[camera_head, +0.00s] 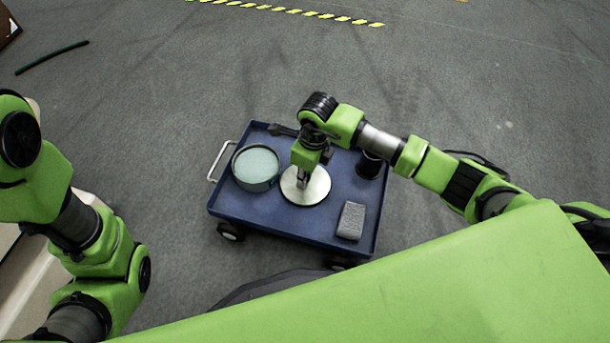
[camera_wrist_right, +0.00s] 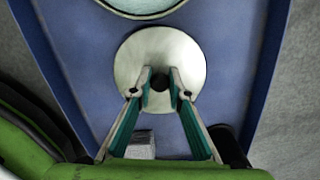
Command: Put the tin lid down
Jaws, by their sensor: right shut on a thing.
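The tin lid (camera_head: 316,190) is a pale, round metal disc with a dark knob at its middle. It lies flat over the middle of the blue cart top (camera_head: 285,222); I cannot tell whether it touches the surface. My right gripper (camera_head: 302,183) reaches down from above and is shut on the knob. In the right wrist view the fingertips (camera_wrist_right: 161,82) stand on both sides of the knob, with the lid (camera_wrist_right: 160,48) beneath them. The round open tin (camera_head: 255,167) with a pale inside stands just left of the lid. My left gripper is not in view; only the left arm shows.
A grey block (camera_head: 351,220) lies at the cart's front right. A black cylinder (camera_head: 370,166) stands at the back right. A dark item (camera_head: 284,130) lies at the back edge. Bare blue surface shows in front of the lid. The cart has a raised rim.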

